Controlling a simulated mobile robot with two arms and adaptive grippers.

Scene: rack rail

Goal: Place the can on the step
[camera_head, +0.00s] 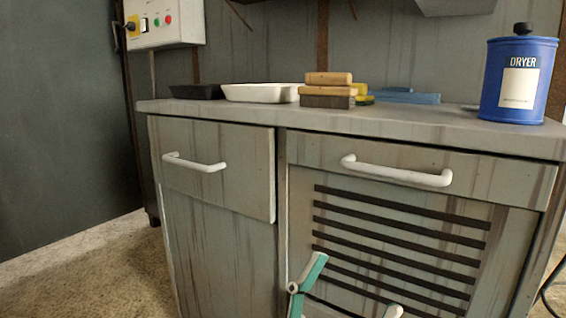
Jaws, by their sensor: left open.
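A blue can (519,88) with a black knob on its lid and a pale label marked "DRYER" stands upright on the right end of the counter top (420,120). No step can be made out in this view. My left gripper (347,296) shows only in part at the bottom edge, in front of the slatted cabinet door. Its fingers, teal and white, are apart with nothing seen between them. It is well below and left of the can. My right gripper is not in view.
A black tray (196,92), a white tray (262,93), wood-backed brushes (328,90) and a folded blue item (405,97) lie along the counter's back. White handles (395,171) stick out from the cabinet front. A control box (164,22) hangs at upper left. Open floor lies left.

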